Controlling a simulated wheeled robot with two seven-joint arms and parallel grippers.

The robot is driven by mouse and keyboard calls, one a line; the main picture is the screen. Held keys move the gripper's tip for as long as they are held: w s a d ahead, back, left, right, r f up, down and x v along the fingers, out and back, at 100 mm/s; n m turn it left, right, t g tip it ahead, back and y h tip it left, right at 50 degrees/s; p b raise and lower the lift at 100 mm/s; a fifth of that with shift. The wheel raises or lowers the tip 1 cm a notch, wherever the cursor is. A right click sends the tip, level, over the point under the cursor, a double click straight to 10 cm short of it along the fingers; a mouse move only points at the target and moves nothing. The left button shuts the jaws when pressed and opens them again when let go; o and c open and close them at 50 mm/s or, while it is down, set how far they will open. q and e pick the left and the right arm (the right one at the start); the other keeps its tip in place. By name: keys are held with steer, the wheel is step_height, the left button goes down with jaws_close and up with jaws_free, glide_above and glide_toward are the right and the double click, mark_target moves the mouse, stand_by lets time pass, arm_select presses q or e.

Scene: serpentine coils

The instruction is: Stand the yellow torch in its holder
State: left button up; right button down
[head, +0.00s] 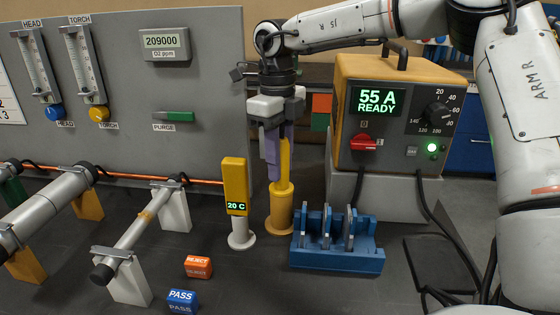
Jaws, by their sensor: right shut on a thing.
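My right gripper (275,160) points straight down, its purple fingers closed on the yellow torch (285,155). The torch is upright, partly hidden behind the fingers. Its lower end meets the top of a wider yellow cylinder, which looks like the holder (281,212), standing on the dark bench. The torch lines up with the holder's top. I cannot tell how deep it sits in it. My left gripper is not in view.
A yellow gauge (236,185) reading 20 C stands close left of the holder. A blue slotted rack (336,262) with grey plates is just right. The welder box (395,115) stands behind right. REJECT (198,266) and PASS (181,301) blocks and clamped pipes (135,232) lie left.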

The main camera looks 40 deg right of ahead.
steer(key=c, duration=1.4)
jaws_free()
steer(key=r, duration=1)
steer(key=shift+w+r, duration=0.2)
steer(key=shift+r, duration=0.05)
